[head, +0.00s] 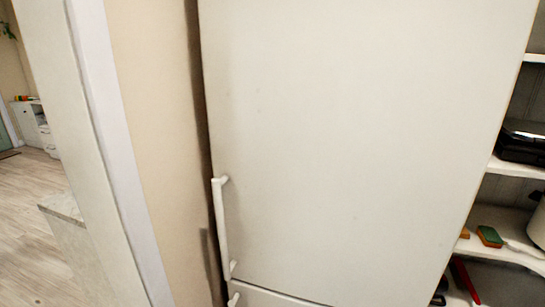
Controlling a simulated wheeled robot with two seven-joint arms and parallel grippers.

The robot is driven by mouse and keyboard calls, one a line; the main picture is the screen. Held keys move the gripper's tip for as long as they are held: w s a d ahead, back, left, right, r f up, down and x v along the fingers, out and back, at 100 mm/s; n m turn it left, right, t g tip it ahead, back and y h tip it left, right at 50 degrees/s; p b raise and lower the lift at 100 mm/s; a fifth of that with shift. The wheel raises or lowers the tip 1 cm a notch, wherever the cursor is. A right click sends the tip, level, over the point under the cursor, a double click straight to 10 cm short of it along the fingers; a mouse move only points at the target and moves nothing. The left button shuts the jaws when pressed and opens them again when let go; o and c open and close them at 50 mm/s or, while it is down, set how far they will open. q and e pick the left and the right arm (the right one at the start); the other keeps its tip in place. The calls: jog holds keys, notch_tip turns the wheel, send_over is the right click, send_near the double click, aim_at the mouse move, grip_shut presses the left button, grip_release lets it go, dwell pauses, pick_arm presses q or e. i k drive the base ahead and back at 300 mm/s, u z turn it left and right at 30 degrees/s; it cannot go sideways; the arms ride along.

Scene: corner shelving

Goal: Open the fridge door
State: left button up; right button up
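The fridge door (350,130) is a large off-white panel that fills the middle of the head view. It looks shut, with a thin seam between it and the lower panel (270,298). A white vertical bar handle (221,228) is fixed near the door's left edge, in the lower part of the view. The top of a second handle (234,299) shows just below it, cut off by the frame edge. The hinges are not visible. Neither of my grippers is in view.
A beige wall (160,130) stands close along the fridge's left side. White open shelves (500,247) on the right hold a black appliance (522,142), a green sponge (489,236) and other items. Beyond the wall at left are a wooden floor (25,220) and a white cabinet (30,120).

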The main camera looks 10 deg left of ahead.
aim_at(353, 142)
jog(key=u, duration=0.75)
jog(key=k, duration=0.75)
jog(key=z, duration=1)
jog(key=i, duration=0.5)
jog(key=z, duration=0.05)
